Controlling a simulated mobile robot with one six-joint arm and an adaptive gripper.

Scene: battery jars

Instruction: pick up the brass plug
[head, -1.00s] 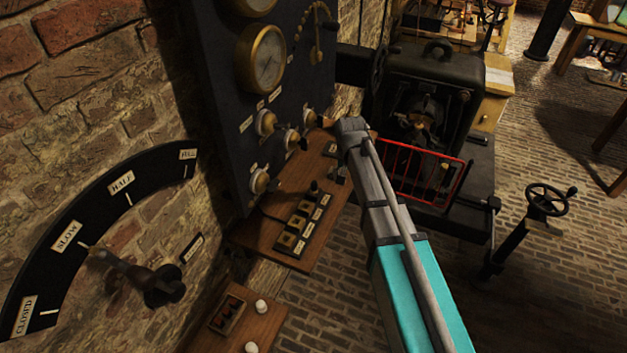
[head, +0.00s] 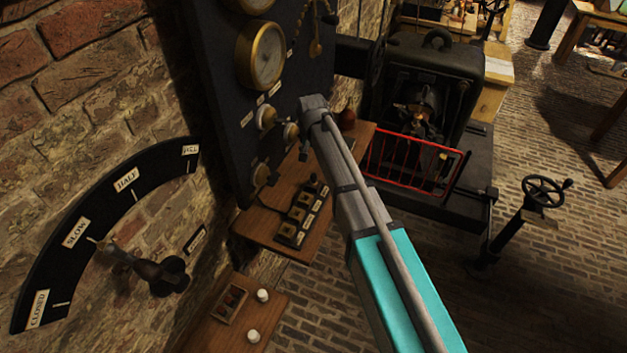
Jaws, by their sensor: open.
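A small brass piece (head: 315,46) hangs by a chain on the dark upright panel, and looks like the brass plug. I cannot be sure of it at this size.
The dark panel (head: 225,95) carries a brass gauge (head: 260,55) and knobs. A wooden shelf (head: 262,228) holds a switch block (head: 302,213). A red guard rail (head: 410,150) fronts a black machine to the right. A handwheel (head: 545,192) stands on open brick floor.

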